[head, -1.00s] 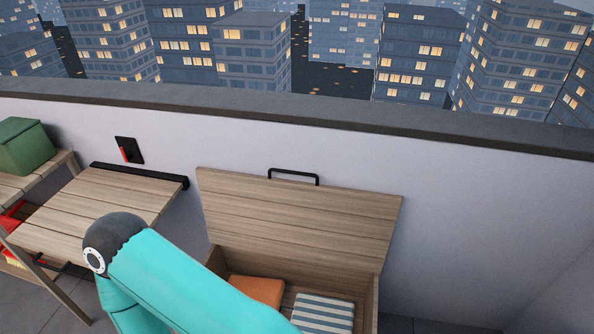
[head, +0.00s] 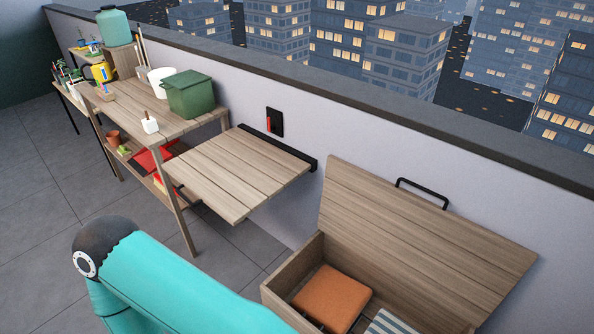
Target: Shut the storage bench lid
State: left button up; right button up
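The wooden storage bench (head: 291,281) stands at the lower right against the parapet wall. Its plank lid (head: 420,235) is raised and leans back toward the wall, with a black bar handle (head: 423,192) on its top edge. Inside the open box lie an orange cushion (head: 332,298) and a blue-and-white striped cushion (head: 390,324), partly cut off by the frame. A teal arm of mine crosses the lower left in front of the bench. Neither gripper shows in the head view.
A wooden fold-down wall table (head: 240,172) juts out left of the bench, below a black wall plate with a red lever (head: 269,124). Further left a potting bench (head: 180,125) holds a green box (head: 188,94), a white pot and a teal container. Grey floor tiles (head: 50,190) at the left are clear.

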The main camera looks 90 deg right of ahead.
aim_at(455, 262)
jog(key=u, duration=0.45)
jog(key=i, duration=1.25)
jog(key=z, duration=2.45)
jog(key=i, duration=0.3)
jog(key=z, duration=1.9)
jog(key=k, duration=0.35)
jog(key=z, duration=0.75)
jog(key=i, duration=1)
jog(key=u, duration=0.05)
